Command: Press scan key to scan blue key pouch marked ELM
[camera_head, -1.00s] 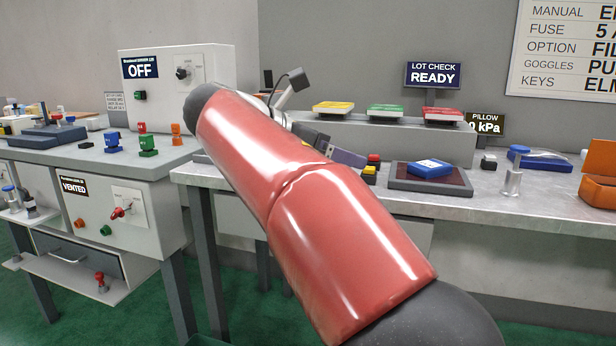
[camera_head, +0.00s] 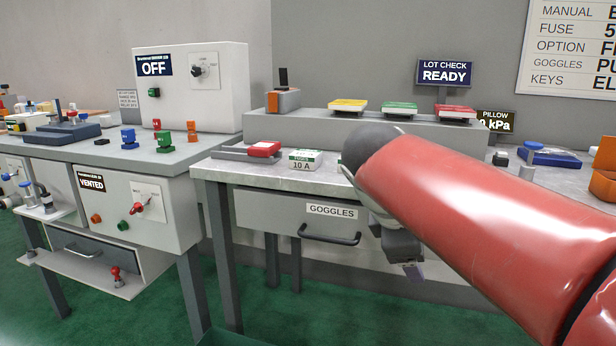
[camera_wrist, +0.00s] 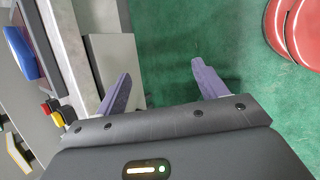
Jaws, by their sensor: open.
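In the wrist view a blue pouch (camera_wrist: 20,52) lies on a dark pad (camera_wrist: 42,28) at the upper left; its marking is not readable. In the head view my gripper (camera_head: 413,271) hangs below the table top, in front of the table. My arm hides the pouch, pad and keys there.
A sign (camera_head: 445,73) reads LOT CHECK READY. The GOGGLES drawer (camera_head: 300,218) is under the table (camera_head: 225,171). A red pouch (camera_head: 264,149) and a 10 A fuse box (camera_head: 305,160) lie on the table's left. Coloured trays stand on the raised shelf (camera_head: 300,127).

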